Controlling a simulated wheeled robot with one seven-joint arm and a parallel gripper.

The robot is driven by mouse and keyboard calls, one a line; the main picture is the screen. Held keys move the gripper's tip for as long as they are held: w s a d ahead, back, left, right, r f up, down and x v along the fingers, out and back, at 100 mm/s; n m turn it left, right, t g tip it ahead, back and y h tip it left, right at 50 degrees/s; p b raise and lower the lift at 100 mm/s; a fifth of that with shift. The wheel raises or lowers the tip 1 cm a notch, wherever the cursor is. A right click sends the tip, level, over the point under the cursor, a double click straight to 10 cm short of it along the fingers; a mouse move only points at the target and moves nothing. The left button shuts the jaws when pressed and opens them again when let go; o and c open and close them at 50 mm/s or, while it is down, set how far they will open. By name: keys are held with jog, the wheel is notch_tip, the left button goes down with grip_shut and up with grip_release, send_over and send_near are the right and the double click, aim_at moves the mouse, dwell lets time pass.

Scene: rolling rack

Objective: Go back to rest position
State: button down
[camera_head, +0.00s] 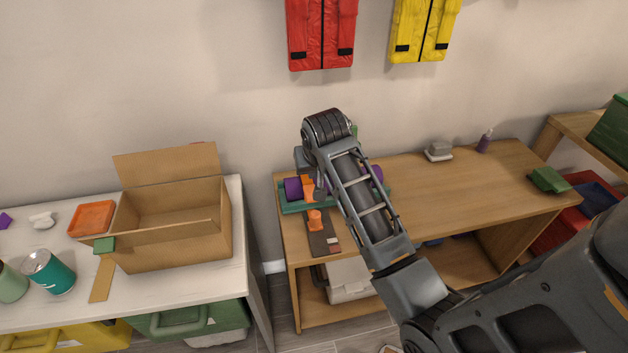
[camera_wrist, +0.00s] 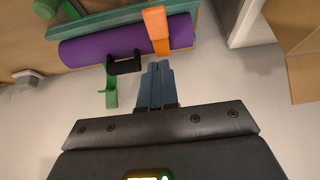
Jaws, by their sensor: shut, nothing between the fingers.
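My gripper (camera_wrist: 157,84) is shut and empty in the wrist view, its two blue-grey fingers together. Its tips are just short of a purple roll (camera_wrist: 100,48) with an orange strap (camera_wrist: 156,28) around it. A black clip (camera_wrist: 124,64) and a green hook-shaped piece (camera_wrist: 111,88) show left of the fingers. In the head view my arm reaches up over the wooden table, and its wrist hides part of the purple roll (camera_head: 293,189). The gripper is mostly hidden there, beside the orange strap (camera_head: 308,188).
The wooden table (camera_head: 440,190) is mostly clear to the right. A dark board with an orange piece (camera_head: 315,220) lies at its left front. An open cardboard box (camera_head: 180,245) stands on the white counter (camera_head: 180,288) at left. Red (camera_head: 322,35) and yellow (camera_head: 423,30) jackets hang above.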

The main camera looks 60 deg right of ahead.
jog(key=v, duration=0.7)
jog(key=shift+w+d, duration=0.15)
jog(key=shift+d, duration=0.1)
jog(key=shift+r, duration=0.1)
jog(key=s+a+f+n+t, duration=0.3)
jog(key=s+a+f, duration=0.15)
jog(key=a, duration=0.45)
jog(key=s+a+f+n+t, duration=0.25)
jog(key=s+a, duration=0.25)
jog(key=a, duration=0.4)
jog(key=s+a+r+n+t+y, duration=0.2)
jog(key=s+a+r, duration=0.3)
jog(key=s, duration=0.3)
jog(key=s+a+r+n+t+y+b, duration=0.1)
jog(key=s+a+r+n+t+y, duration=0.1)
jog(key=s+a+r, duration=0.3)
jog(key=s+r+t, duration=0.1)
jog(key=s, duration=0.2)
jog(key=shift+s+a+r, duration=0.15)
jog(key=shift+s+r, duration=0.15)
